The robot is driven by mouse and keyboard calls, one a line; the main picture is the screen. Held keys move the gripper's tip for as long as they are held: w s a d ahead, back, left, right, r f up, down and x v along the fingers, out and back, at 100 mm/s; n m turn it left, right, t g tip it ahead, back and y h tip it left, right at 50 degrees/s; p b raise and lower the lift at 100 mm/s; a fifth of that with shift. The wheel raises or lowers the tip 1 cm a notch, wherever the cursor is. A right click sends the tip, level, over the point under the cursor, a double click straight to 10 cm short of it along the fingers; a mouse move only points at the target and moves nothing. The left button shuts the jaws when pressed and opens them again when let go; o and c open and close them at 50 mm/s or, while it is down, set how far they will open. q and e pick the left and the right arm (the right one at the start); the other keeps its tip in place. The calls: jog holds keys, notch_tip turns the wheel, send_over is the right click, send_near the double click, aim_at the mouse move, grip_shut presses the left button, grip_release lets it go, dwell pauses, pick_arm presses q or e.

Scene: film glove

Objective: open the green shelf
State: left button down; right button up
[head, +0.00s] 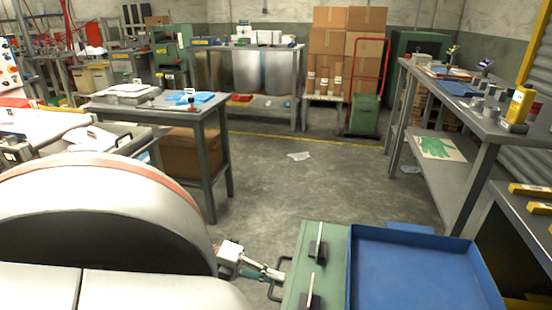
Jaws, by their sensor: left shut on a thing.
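A green cabinet (296,282), which looks like the green shelf, stands at the bottom centre, cut off by the lower picture edge. A dark bar handle (271,293) sticks out from its left side. My left gripper (278,274) reaches it from the left and is shut on this handle; the exact contact is small and hard to see. My white left arm fills the lower left and hides what is behind it. My right gripper is not in view.
A blue tray (420,262) adjoins the cabinet's right side. Grey workbenches stand at left (214,122) and right (440,92). Grey floor (300,195) beyond the cabinet is mostly open, with a pale scrap (299,156) on it. Cardboard boxes (328,45) are stacked at the back.

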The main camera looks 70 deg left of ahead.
pick_arm(q)
jog(key=c, duration=2.2)
grip_release()
jog(key=v, duration=1.2)
